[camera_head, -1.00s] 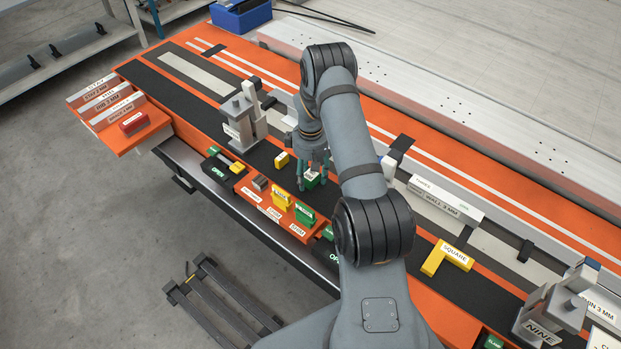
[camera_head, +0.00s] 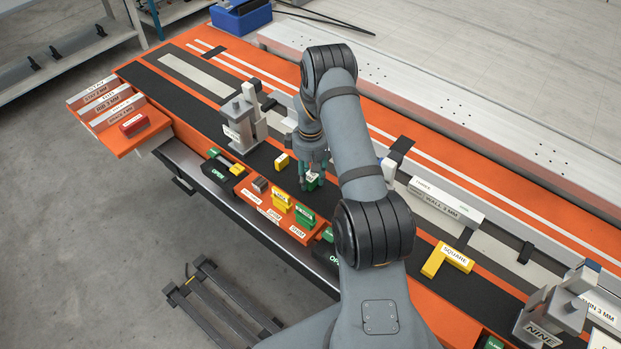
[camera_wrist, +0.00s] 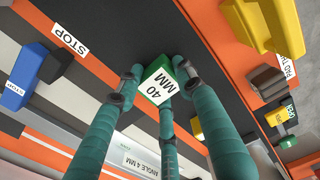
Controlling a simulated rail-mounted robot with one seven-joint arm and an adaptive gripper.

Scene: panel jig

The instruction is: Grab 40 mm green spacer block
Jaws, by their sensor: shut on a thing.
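The green spacer block (camera_wrist: 181,68) has a white label reading "40 MM" and stands on the black strip in the wrist view. It also shows as a small green block (camera_head: 312,181) under my arm in the head view. My gripper (camera_wrist: 158,78) has teal fingers closed around the block, and it is shut on it. In the head view my gripper (camera_head: 314,172) points down at the block, with the fingertips low near the black strip. Part of the block is hidden by the fingers.
A small yellow block (camera_head: 282,161) stands left of my gripper. An orange tray (camera_head: 252,200) with yellow and green pieces lies in front. A clamp tower (camera_head: 240,118) stands behind left. A yellow square (camera_head: 447,259) lies to the right, with bare black strip between.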

